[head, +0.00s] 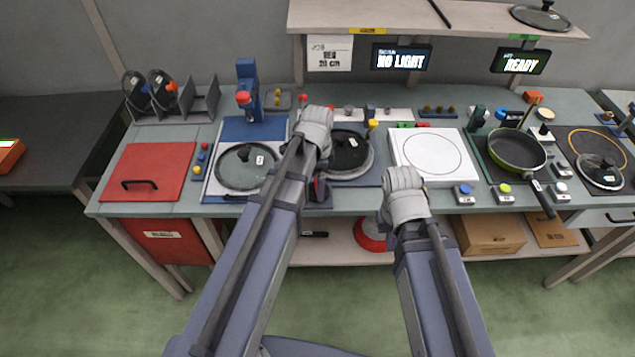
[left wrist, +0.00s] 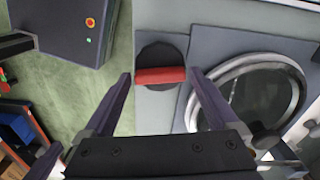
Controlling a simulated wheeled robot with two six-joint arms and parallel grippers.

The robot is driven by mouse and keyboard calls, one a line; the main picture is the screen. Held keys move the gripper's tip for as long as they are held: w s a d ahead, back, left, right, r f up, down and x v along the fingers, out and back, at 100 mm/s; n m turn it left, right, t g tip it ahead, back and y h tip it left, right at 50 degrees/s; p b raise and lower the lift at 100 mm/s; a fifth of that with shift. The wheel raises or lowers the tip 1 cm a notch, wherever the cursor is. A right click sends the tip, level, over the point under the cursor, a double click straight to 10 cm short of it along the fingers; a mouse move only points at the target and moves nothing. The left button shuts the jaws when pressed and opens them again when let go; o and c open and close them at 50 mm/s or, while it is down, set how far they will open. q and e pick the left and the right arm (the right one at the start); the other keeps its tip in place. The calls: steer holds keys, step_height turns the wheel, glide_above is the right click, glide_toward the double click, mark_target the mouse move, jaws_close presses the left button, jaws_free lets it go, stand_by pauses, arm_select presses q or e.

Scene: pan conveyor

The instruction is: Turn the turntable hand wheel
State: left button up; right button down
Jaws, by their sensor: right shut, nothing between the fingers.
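The hand wheel is a dark disc (left wrist: 163,55) with a red bar handle (left wrist: 160,77), seen in the left wrist view. In the head view a red and dark part (head: 319,188) shows at the bench's front edge, partly hidden by my left arm. The turntable (head: 349,172) with a dark lidded pan (head: 348,150) is just right of it. My left gripper (left wrist: 160,78) is open, its fingers on either side of the red handle in the picture; contact cannot be told. My right gripper (head: 404,182) is shut and empty near the front edge; its fingertips are largely hidden.
A white plate with a circle (head: 432,153) lies right of the turntable. A green pan (head: 516,150) stands farther right. A glass lid (head: 247,166) and red board (head: 148,171) lie to the left. A red bucket (head: 370,236) and cardboard box (head: 488,234) stand on the lower shelf.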

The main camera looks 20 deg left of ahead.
arm_select(q)
steer(key=c, duration=1.1)
steer(key=shift+o, duration=0.2)
steer(key=shift+n, duration=0.3)
steer(key=n, duration=0.8)
steer(key=shift+n, duration=0.3)
steer(key=n, duration=0.4)
steer(key=shift+n, duration=2.4)
